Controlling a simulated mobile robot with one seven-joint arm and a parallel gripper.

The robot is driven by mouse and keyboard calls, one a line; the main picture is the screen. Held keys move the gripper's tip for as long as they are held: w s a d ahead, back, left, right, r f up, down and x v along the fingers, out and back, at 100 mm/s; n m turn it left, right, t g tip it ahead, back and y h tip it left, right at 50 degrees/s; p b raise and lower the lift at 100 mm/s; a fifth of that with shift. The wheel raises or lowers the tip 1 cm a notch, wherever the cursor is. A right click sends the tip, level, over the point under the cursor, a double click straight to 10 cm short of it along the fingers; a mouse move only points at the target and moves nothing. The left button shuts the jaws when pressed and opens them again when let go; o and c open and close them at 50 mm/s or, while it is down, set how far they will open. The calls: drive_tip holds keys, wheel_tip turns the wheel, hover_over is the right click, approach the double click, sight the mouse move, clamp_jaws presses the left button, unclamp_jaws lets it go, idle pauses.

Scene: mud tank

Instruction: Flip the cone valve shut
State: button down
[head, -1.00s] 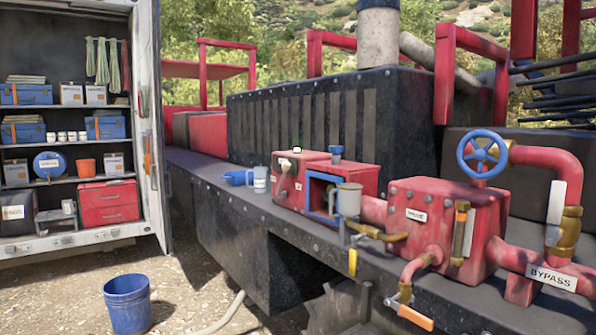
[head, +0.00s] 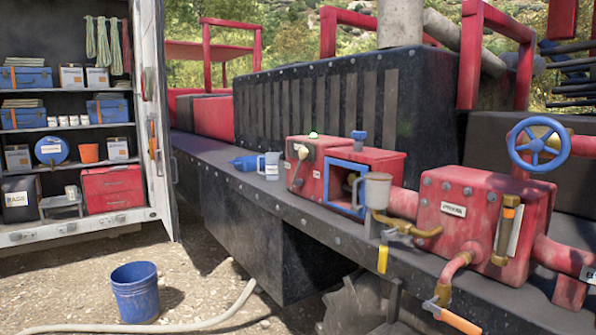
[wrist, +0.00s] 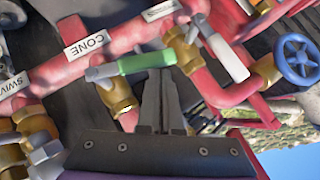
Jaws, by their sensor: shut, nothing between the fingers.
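In the wrist view, a white CONE label (wrist: 88,43) sits on a red pipe (wrist: 62,68). Close to it is a brass valve (wrist: 116,94) with a grey hub and a green lever handle (wrist: 147,62). The handle points right, across the brass body. My gripper (wrist: 157,78) is shut and empty, its fingertips just below the green handle near its free end. I cannot tell whether they touch it. My gripper and the cone valve are not seen in the head view.
A neighbouring valve has a white handle (wrist: 226,58), close to the right of my fingers. A SWIVEL label (wrist: 12,86) and brass fittings are at the left. A blue handwheel (wrist: 298,58) is farther right. The head view shows a red manifold box (head: 480,225) and a blue bucket (head: 135,295).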

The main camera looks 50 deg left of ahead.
drive_tip(key=shift+s+a+f+b, duration=0.1)
drive_tip(key=shift+a+f+b, duration=0.75)
drive_tip(key=shift+f, duration=0.25)
drive_tip(key=shift+s+a, duration=0.1)
drive_tip(key=shift+r, duration=0.1)
